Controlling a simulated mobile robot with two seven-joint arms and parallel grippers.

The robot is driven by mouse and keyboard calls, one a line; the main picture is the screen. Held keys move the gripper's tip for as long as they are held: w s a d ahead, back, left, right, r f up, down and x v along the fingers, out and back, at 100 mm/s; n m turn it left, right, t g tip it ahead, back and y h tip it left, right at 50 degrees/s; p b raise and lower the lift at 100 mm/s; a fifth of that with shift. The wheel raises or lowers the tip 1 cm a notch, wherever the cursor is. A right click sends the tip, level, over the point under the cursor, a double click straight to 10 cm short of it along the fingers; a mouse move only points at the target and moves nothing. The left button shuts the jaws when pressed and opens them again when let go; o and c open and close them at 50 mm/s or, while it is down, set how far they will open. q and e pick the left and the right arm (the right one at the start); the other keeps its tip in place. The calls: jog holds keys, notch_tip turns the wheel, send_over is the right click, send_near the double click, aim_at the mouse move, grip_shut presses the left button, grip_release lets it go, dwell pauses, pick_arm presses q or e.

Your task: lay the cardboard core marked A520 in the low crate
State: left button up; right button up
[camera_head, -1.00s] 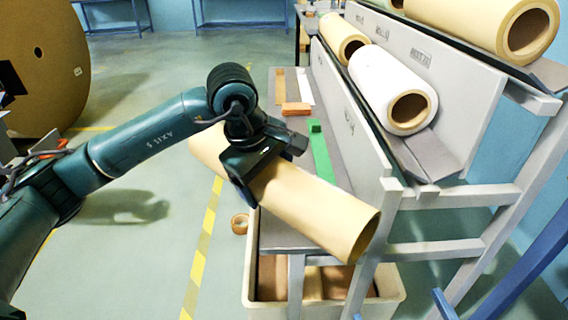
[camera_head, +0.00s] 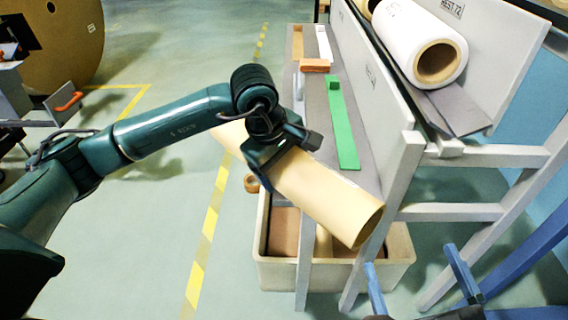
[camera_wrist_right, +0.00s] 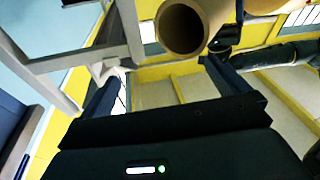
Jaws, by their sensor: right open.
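A long tan cardboard core (camera_head: 330,207) is held slanting in the air, its open end toward the lower right; no marking on it is readable. My left gripper (camera_head: 283,160) is closed around its upper part; its fingertips are mostly hidden. The low crate (camera_head: 280,277), pale with brown contents, stands on the floor below and partly behind the core. My right gripper (camera_head: 411,258) shows two blue fingers, apart and empty, right of the crate. In the right wrist view its fingers (camera_wrist_right: 160,80) are spread with nothing between; a brown tube end (camera_wrist_right: 181,27) shows beyond.
A grey rack (camera_head: 392,165) with rolls, including a white one (camera_head: 418,45), rises at right. A shelf with a green strip (camera_head: 342,125) runs beside it. Rack legs (camera_head: 303,275) stand before the crate.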

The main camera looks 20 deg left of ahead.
pick_arm(q)
jog(key=o, duration=1.4)
jog(key=shift+f, duration=0.1)
